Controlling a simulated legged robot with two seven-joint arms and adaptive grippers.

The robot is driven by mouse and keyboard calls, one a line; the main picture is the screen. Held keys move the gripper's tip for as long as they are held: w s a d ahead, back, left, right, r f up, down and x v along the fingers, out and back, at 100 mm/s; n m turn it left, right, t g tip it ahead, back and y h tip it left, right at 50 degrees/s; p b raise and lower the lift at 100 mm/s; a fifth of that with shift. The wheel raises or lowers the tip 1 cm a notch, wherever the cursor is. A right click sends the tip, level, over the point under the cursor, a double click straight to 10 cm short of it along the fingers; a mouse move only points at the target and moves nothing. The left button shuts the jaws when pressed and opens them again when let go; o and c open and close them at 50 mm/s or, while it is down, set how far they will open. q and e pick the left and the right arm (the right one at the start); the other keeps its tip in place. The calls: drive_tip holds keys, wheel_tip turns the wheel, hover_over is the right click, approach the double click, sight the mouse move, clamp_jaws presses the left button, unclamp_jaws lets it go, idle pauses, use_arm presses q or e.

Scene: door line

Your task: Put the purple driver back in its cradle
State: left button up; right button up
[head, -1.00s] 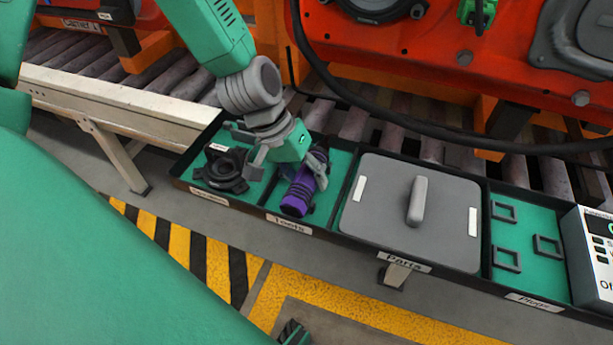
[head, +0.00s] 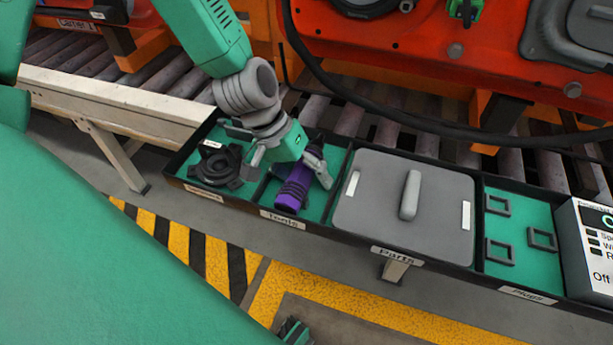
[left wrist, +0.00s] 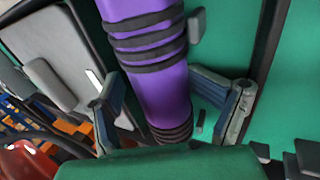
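The purple driver (head: 294,189) with black bands lies in the tray compartment labelled Tools (head: 283,218). My left gripper (head: 289,171) is over its upper end, with one finger on each side. In the left wrist view the driver (left wrist: 160,75) passes between the spread fingers (left wrist: 172,100), and gaps show on both sides. A small grey block (left wrist: 197,25) stands close beside the driver and may be part of the cradle. I cannot tell whether the driver is seated in it.
A black ring-shaped part (head: 218,165) lies in the left compartment. A grey lid with a handle (head: 408,195) covers the Parts compartment. The Plugs compartment (head: 520,265) holds square frames. A control box (head: 590,240) stands at the right end. A black cable hangs behind the tray.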

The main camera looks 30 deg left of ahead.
use_arm(q)
drive_tip(key=shift+a, duration=0.35)
use_arm(e)
drive_tip(key=shift+a+r, duration=0.1)
drive_tip(key=shift+a, duration=0.1)
drive_tip(key=shift+d, duration=0.1)
drive_tip(key=shift+s, duration=0.1)
use_arm(q)
drive_tip(key=shift+a+r, duration=0.15)
drive_tip(key=shift+r, duration=0.15)
drive_tip(key=v, duration=1.1)
drive_tip(key=shift+r, duration=0.15)
drive_tip(key=shift+s, duration=0.1)
use_arm(e)
drive_tip(key=shift+a, duration=0.2)
use_arm(q)
drive_tip(key=shift+s, duration=0.1)
